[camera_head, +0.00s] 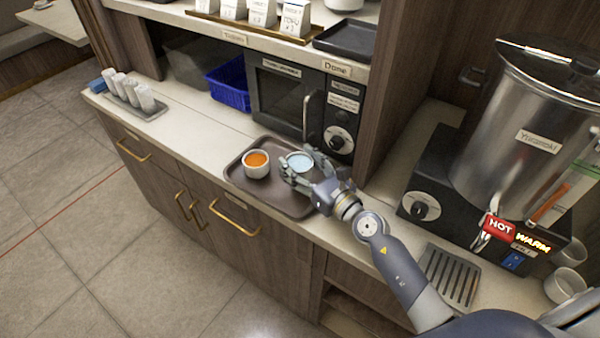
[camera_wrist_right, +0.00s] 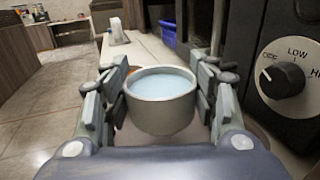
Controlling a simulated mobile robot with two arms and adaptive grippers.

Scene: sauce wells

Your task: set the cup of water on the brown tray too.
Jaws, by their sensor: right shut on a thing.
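The cup of water (camera_head: 300,161) is a small pale cup with light blue liquid. It is between the fingers of my right gripper (camera_head: 296,173), which is shut on it. In the right wrist view the cup (camera_wrist_right: 161,103) sits upright between the two fingers of the right gripper (camera_wrist_right: 160,105). The cup is over the right part of the brown tray (camera_head: 240,182); I cannot tell whether its base touches the tray. A white cup of orange liquid (camera_head: 256,164) stands on the tray to its left. My left gripper is not in view.
A microwave (camera_head: 290,98) stands right behind the tray, with a blue basket (camera_head: 230,86) left of it. A grey holder with several white cups (camera_head: 137,104) is at the counter's left end. A large steel urn (camera_head: 520,120) stands at the right. The counter between holder and tray is clear.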

